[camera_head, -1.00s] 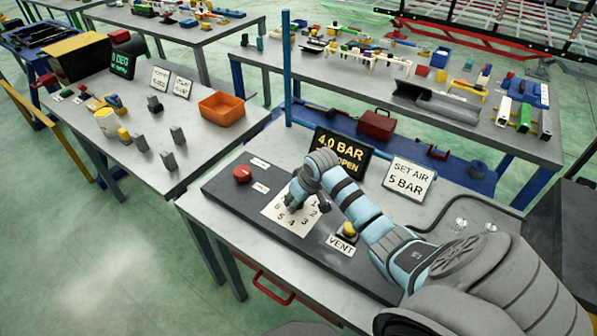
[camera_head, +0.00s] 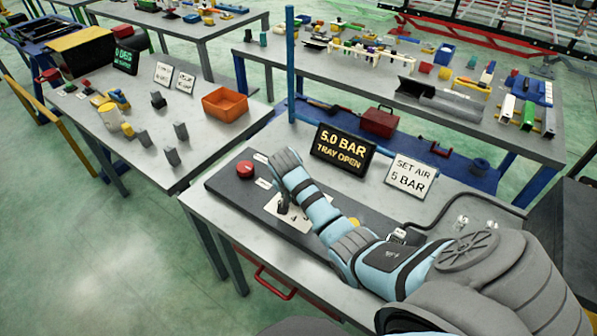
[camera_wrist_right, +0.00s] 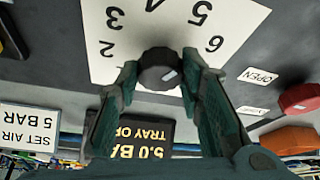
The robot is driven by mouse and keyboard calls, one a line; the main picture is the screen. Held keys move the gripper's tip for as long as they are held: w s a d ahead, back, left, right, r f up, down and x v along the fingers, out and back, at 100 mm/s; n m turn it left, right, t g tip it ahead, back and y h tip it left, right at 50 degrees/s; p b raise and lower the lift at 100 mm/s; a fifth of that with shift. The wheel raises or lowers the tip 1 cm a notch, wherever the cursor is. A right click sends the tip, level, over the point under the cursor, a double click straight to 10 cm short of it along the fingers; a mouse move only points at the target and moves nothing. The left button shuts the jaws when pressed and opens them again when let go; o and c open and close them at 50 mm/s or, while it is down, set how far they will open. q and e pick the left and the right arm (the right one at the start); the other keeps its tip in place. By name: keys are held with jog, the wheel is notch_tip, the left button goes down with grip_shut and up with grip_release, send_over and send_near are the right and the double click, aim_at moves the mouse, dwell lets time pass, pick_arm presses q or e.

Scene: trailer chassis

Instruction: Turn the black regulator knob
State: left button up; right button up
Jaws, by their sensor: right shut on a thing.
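The black regulator knob (camera_wrist_right: 158,68) sits on a white numbered dial plate (camera_wrist_right: 125,62) on the dark panel. In the right wrist view my right gripper (camera_wrist_right: 160,78) is shut on it, one finger at each side. The knob's white mark lies on the side of the 5 and 6. In the head view my right arm hides much of the dial plate (camera_head: 292,218), and the gripper (camera_head: 284,207) points down onto it. The display (camera_head: 343,150) reads 5.0 BAR, TRAY OPEN. The sign (camera_head: 409,176) beside it reads SET AIR 5 BAR. My left gripper is out of view.
A red button (camera_head: 245,169) stands on the panel left of the dial, near an OPEN label (camera_wrist_right: 257,77). A yellow button (camera_head: 353,222) is partly hidden by my arm. An orange bin (camera_head: 225,104) is on the left table. The bench (camera_head: 222,227) is bare at its front edge.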

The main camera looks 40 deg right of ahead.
jog(key=m, duration=0.1)
jog(key=m+g, duration=0.1)
jog(key=m, duration=0.2)
jog(key=shift+w+m+g+h, duration=0.25)
jog(key=shift+m+g+h, duration=0.05)
jog(key=shift+g+h, duration=0.1)
jog(key=m+g+b, duration=0.1)
jog(key=m, duration=0.1)
jog(key=shift+w+m, duration=0.1)
jog(key=shift+m, duration=0.3)
jog(key=shift+w+f+m+g+b, duration=0.15)
jog(key=shift+m+g+b, duration=0.25)
jog(key=shift+m+b, duration=0.55)
jog(key=m+g+b, duration=0.1)
jog(key=m+b, duration=0.2)
jog(key=shift+y, duration=0.3)
jog(key=shift+m+g+y+b, duration=0.3)
jog(key=shift+m+g+b, duration=0.1)
jog(key=shift+m+b, duration=0.8)
jog(key=o, duration=1.2)
jog(key=shift+c, duration=0.2)
jog(key=shift+r, duration=0.25)
